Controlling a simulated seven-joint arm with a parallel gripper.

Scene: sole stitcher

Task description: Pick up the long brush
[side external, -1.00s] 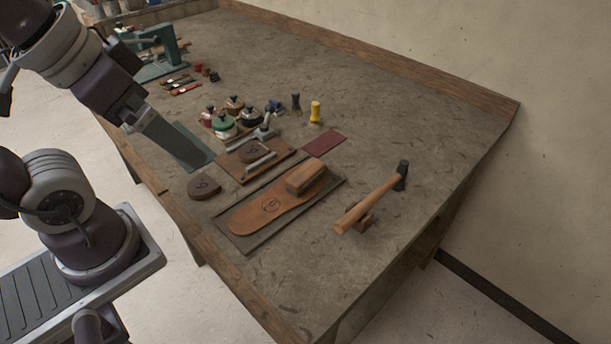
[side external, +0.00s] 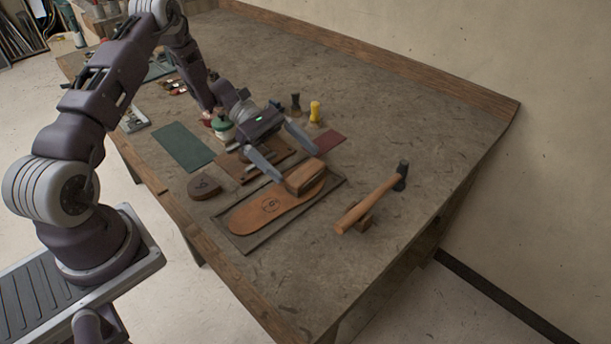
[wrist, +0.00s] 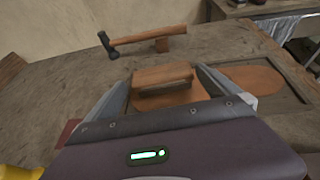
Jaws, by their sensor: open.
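The long brush (side external: 305,178) is a brown wooden block lying on the toe end of a tan leather sole (side external: 262,208). It also shows in the wrist view (wrist: 163,76), ahead of my gripper and framed by its fingers. My gripper (side external: 298,164) is open and empty, angled down over the brush's far end, with one fingertip toward each side of it. I cannot tell whether the fingers touch the brush.
The sole lies on a dark board (side external: 240,243). A hammer (side external: 368,203) rests on a small wooden block to the right. A yellow-handled tool (side external: 315,111) and a dark one (side external: 295,103) stand behind my gripper. A green mat (side external: 183,147) lies left. The bench's front right is clear.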

